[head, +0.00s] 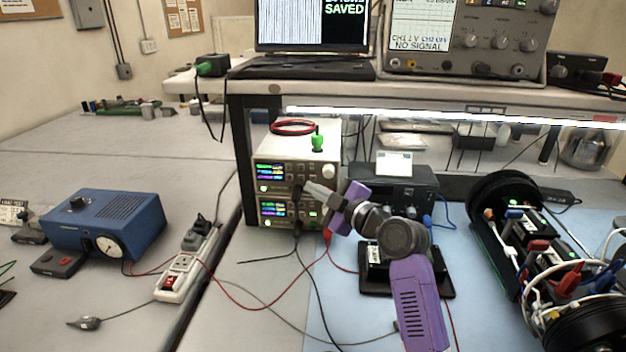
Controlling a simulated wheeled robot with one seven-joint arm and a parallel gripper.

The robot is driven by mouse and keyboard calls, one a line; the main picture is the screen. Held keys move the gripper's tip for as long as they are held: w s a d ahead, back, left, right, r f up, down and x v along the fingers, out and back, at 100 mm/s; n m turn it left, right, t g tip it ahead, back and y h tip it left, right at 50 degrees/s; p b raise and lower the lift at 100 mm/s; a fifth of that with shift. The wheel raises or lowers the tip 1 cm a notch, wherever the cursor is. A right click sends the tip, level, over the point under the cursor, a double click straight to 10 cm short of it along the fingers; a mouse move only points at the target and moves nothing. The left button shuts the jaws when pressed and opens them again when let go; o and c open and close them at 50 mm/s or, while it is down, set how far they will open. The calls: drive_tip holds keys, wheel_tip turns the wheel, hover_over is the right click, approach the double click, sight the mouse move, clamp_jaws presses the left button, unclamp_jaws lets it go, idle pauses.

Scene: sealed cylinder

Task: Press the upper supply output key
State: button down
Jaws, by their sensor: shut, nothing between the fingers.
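Two bench power supplies are stacked under the shelf. The upper supply (271,174) has a lit display with coloured readouts, a row of small keys and a round knob at its right. The lower supply (272,210) also has a lit display. I cannot tell whether the tips touch the panel. The gripper covers part of both panels, and the upper output key cannot be made out.
A red cable coil (293,127) and a green object (318,140) lie on top of the upper supply. Leads hang in front of the supplies. A power strip (187,265) and blue box (105,224) stand left. A black cylinder frame (500,190) stands right. The shelf (440,92) is overhead.

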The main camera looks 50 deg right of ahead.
drive_tip(key=shift+s+a, duration=0.7)
drive_tip(key=shift+a, duration=0.2)
drive_tip(key=shift+s+a, duration=0.65)
drive_tip(key=shift+a, duration=0.25)
